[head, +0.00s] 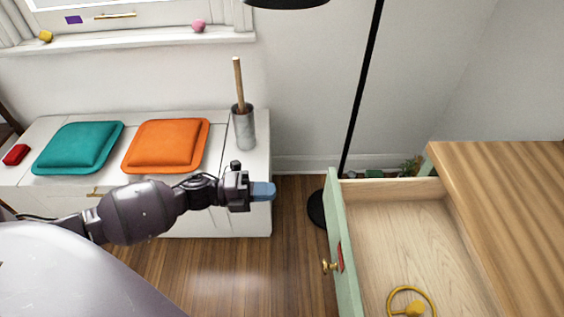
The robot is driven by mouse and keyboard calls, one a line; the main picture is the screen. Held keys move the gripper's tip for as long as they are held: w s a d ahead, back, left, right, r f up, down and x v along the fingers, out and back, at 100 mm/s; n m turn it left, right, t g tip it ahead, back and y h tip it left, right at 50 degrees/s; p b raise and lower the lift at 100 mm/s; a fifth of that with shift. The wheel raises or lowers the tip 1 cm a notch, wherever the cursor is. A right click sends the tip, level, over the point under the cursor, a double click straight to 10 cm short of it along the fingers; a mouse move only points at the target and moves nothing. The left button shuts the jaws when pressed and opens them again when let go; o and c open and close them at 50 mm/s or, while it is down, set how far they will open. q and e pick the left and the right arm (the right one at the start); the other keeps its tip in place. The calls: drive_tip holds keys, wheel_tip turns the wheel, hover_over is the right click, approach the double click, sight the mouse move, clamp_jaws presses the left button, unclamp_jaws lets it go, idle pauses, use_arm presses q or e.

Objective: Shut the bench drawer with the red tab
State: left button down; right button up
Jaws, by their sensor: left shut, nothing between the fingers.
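The drawer (400,225) is pulled out at the right, with a pale wood inside and a light green front. A red tab (341,257) and a brass knob (328,267) are on its front, which faces left. It slides out from under a wooden worktop (505,190). My left gripper (264,191) is shut and empty, with bluish fingers pointing right. In the picture it is left of the drawer front, with a clear gap between them. My right gripper is not in view.
A yellow ring-shaped thing (410,302) lies in the drawer. A black floor lamp (360,95) stands behind the drawer's far corner. A white bench (215,220) at the left bears teal (78,147) and orange (166,146) cushions and a grey canister (244,128). Wooden floor shows between.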

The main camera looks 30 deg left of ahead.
sight(331, 191)
use_arm(q)
drive_tip(key=b+x, duration=0.1)
drive_tip(key=x, duration=1)
drive_tip(key=shift+f, duration=0.1)
drive_tip(key=shift+w+d, duration=0.35)
drive_tip(key=shift+d, duration=0.2)
drive_tip(key=shift+w+d, duration=0.1)
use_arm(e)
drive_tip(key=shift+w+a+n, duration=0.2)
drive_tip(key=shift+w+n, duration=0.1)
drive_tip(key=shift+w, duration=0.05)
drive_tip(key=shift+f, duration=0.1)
use_arm(q)
drive_tip(key=shift+w+d, duration=0.1)
drive_tip(key=shift+d, duration=0.1)
drive_tip(key=b+x, duration=0.2)
drive_tip(key=x, duration=2.4)
drive_tip(key=shift+w+d+f, duration=0.1)
drive_tip(key=shift+w+d, duration=0.15)
drive_tip(key=shift+d, duration=0.05)
drive_tip(key=shift+w+d, duration=0.3)
drive_tip(key=shift+d, duration=0.1)
drive_tip(key=shift+r, duration=0.25)
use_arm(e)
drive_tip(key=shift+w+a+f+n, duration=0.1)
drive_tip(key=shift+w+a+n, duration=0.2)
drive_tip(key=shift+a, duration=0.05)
